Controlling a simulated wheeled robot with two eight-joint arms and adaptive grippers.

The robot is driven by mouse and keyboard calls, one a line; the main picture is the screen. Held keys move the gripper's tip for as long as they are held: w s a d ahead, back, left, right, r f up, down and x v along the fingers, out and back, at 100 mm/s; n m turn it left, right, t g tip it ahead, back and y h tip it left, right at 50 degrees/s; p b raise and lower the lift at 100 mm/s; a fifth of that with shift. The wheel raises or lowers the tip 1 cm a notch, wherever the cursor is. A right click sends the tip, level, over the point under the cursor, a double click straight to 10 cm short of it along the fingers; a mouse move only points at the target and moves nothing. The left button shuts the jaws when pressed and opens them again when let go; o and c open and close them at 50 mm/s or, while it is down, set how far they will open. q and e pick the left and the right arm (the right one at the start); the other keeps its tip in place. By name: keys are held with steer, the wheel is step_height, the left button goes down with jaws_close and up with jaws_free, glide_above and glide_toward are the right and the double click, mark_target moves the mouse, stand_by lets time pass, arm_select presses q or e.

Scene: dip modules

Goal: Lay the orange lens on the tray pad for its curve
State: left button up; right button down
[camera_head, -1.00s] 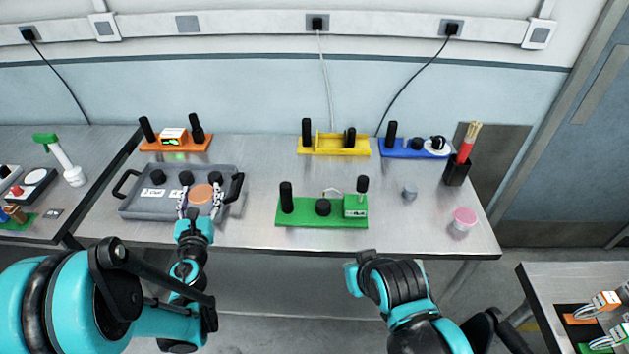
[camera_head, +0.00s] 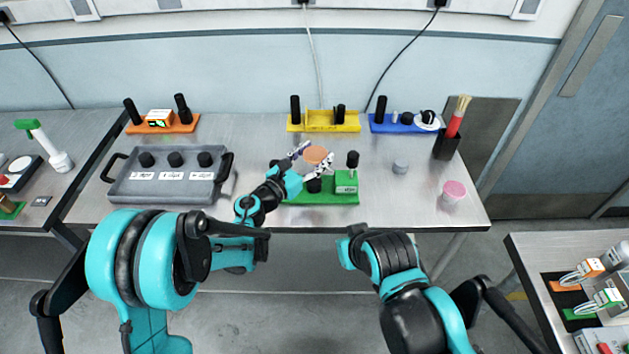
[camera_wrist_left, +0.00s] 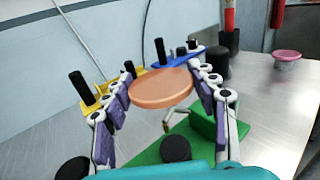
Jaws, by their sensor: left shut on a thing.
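The orange lens (camera_head: 315,154) is a flat round disc. My left gripper (camera_head: 307,159) is shut on it, with its fingers at opposite sides of the rim. In the left wrist view the lens (camera_wrist_left: 161,88) is between the purple finger pads, held above the green stand. The grey tray (camera_head: 165,190) lies at the left of the table. It has a row of three round black pads, the left pad (camera_head: 146,159), middle pad (camera_head: 176,158) and right pad (camera_head: 205,158), all bare. White labels in front of them are too small to read. My right gripper's fingers do not show.
The green stand (camera_head: 318,197) with a black post and a green box is below the lens. Yellow (camera_head: 322,126), blue (camera_head: 400,125) and orange (camera_head: 163,128) stands line the back.

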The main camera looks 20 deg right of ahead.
mark_target(315, 181)
arm_select(q)
steer(key=shift+f, duration=0.1)
step_height(315, 181, down, 10)
steer(key=b, duration=0.4)
steer(key=shift+r, duration=0.3)
steer(key=shift+f+b, duration=0.25)
steer(key=shift+b, duration=0.05)
steer(key=o, duration=1)
